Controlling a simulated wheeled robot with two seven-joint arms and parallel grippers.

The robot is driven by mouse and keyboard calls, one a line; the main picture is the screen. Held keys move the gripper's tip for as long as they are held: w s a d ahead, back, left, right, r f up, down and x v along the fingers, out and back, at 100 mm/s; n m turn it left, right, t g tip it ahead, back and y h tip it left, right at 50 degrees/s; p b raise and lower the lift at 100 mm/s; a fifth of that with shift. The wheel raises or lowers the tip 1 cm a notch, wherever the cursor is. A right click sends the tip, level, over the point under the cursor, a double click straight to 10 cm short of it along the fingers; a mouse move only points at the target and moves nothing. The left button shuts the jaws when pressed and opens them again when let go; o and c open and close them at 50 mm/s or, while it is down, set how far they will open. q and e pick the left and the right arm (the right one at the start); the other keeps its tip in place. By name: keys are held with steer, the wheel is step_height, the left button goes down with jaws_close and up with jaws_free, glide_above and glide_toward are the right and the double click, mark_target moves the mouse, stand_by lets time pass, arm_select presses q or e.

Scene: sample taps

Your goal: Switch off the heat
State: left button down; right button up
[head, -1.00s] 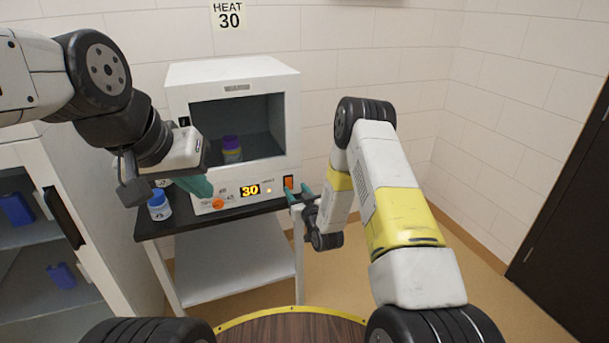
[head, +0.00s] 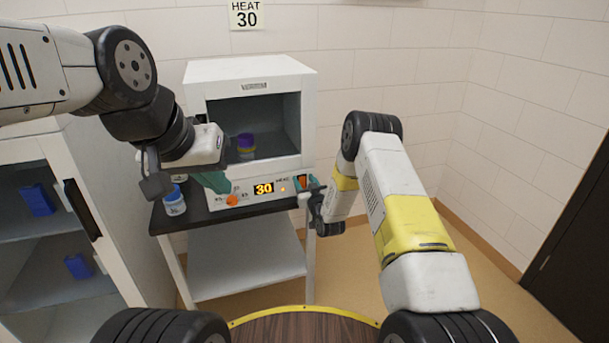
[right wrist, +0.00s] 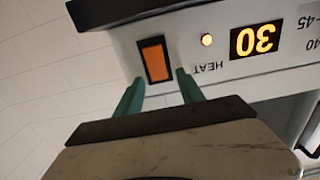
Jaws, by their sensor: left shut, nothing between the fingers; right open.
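The white heating cabinet (head: 250,75) stands on a small table. Its front panel has a display (head: 263,189) reading 30, an orange knob (head: 232,200), and a small lit amber lamp beside the word HEAT. The orange rocker switch (head: 301,182) is at the panel's right end; in the right wrist view the switch (right wrist: 155,60) shows orange in a dark frame. My right gripper (right wrist: 160,78) is open, its teal fingertips on either side just short of the switch; contact cannot be told. My left gripper (head: 214,182) is shut and empty, near the panel's left end.
A jar with a purple lid (head: 246,146) is inside the cabinet chamber. A white jar with a blue lid (head: 174,202) stands at the table's left. A shelf unit (head: 50,225) with blue containers is at the left. A HEAT 30 sign (head: 246,15) hangs above.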

jaws_close()
steer(key=shift+s+f+t, duration=0.15)
steer(key=shift+f+t, duration=0.25)
steer(key=shift+t, duration=0.1)
steer(key=shift+s+d+f+t+y, duration=0.1)
steer(key=shift+t+y, duration=0.15)
steer(key=shift+t, duration=0.3)
steer(key=shift+s+t+y, duration=0.1)
steer(key=shift+t+y, duration=0.15)
steer(key=shift+t, duration=0.3)
jaws_free()
steer(key=v, duration=0.7)
steer(key=shift+s, duration=0.3)
steer(key=shift+d, duration=0.1)
